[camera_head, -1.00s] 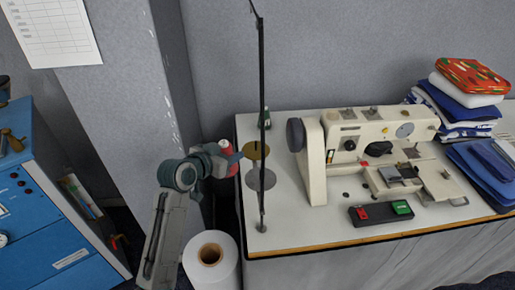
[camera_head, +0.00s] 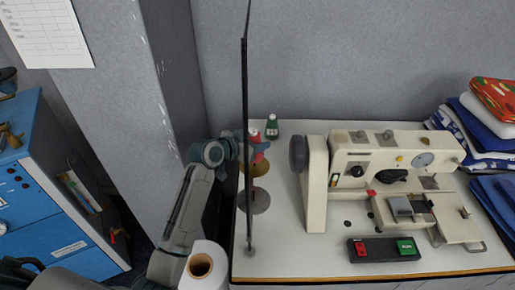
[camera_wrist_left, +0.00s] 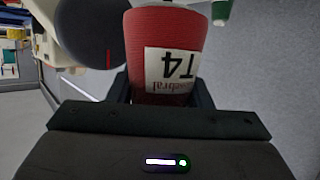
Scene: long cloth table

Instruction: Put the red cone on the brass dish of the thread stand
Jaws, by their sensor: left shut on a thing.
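The red cone (camera_head: 261,157) is held in my left gripper (camera_head: 250,149). In the left wrist view the red cone (camera_wrist_left: 165,25), with a white "T4" label, sits between both fingers. The thread stand's thin black pole (camera_head: 246,110) rises at the table's left end and crosses in front of the gripper. The brass dish (camera_head: 260,169) is partly hidden behind the pole. The cone appears right at or just above the dish; I cannot tell whether they touch. A lower grey disc (camera_head: 258,201) sits below the brass dish. My right gripper is not in view.
A small green spool (camera_head: 272,126) stands behind the stand. The sewing machine (camera_head: 385,180) and a red-green switch box (camera_head: 382,248) are to the right. A white roll (camera_head: 203,266) stands before the table's left end. Folded cloths (camera_head: 475,130) lie at far right.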

